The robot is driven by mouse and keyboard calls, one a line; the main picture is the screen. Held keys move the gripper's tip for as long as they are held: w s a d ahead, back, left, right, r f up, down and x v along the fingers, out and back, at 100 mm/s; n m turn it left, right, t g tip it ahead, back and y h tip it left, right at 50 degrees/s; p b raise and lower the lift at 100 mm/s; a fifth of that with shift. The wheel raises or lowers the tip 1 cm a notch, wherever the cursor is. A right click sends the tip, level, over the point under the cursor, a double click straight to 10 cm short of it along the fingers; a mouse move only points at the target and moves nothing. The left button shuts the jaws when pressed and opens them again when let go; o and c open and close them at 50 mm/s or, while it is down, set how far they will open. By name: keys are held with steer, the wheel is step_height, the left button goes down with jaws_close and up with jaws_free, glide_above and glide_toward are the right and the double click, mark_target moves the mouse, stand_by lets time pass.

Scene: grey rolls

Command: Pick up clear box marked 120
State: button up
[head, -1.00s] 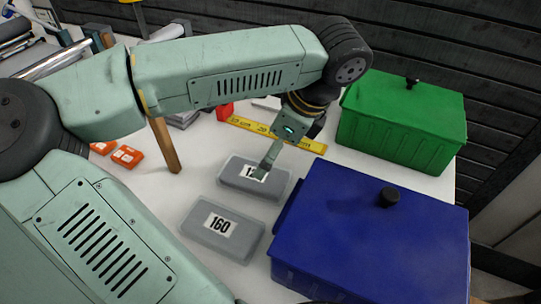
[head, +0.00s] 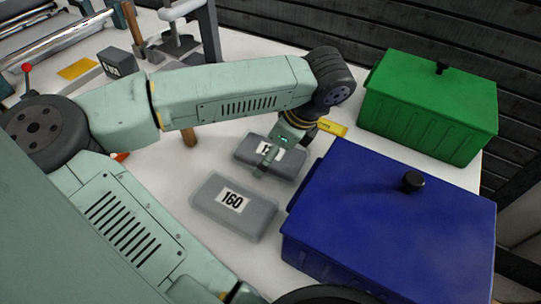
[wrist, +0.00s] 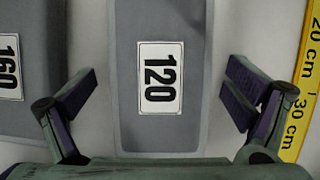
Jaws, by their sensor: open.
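The clear box marked 120 (wrist: 160,124) looks grey, with a white label reading 120 in the wrist view. It lies flat on the white table and also shows in the head view (head: 288,165), partly hidden by my gripper (head: 262,172). In the wrist view my gripper (wrist: 160,92) is open, with one finger on each side of the box and a gap on both sides. The fingers do not appear to touch it. Whether they are level with the box or above it is hard to tell.
A similar box marked 160 (head: 234,206) lies beside it, close to my left finger in the wrist view. A blue lidded bin (head: 390,220) stands close on the right, a green one (head: 430,105) behind it. A yellow ruler (wrist: 305,85) lies right of the box.

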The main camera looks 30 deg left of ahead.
steer(key=shift+c, duration=0.6)
steer(key=c, duration=1.2)
